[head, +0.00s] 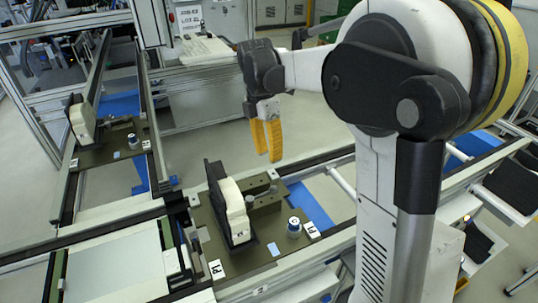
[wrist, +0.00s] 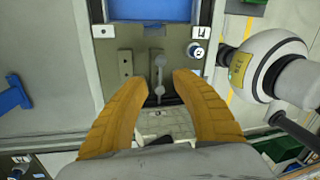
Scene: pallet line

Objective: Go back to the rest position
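My gripper (head: 267,141) has two yellow fingers and hangs above the near pallet in the head view. In the wrist view my gripper (wrist: 160,82) shows its fingers spread apart with nothing between them. Below it, the olive pallet (head: 218,247) carries a white and black upright part (head: 236,208), apart from the fingers. The pallet also shows in the wrist view (wrist: 122,88), with a grey rod-like fitting between the fingertips, lower down. The arm's raised elbow fills the right of the head view.
A second pallet (head: 95,157) with a similar white and black part (head: 82,122) stands on the left conveyor. A small white and blue round piece (head: 294,227) sits on the near pallet's right side. Metal conveyor rails (head: 330,156) run around. Black trays (head: 512,185) lie at the right.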

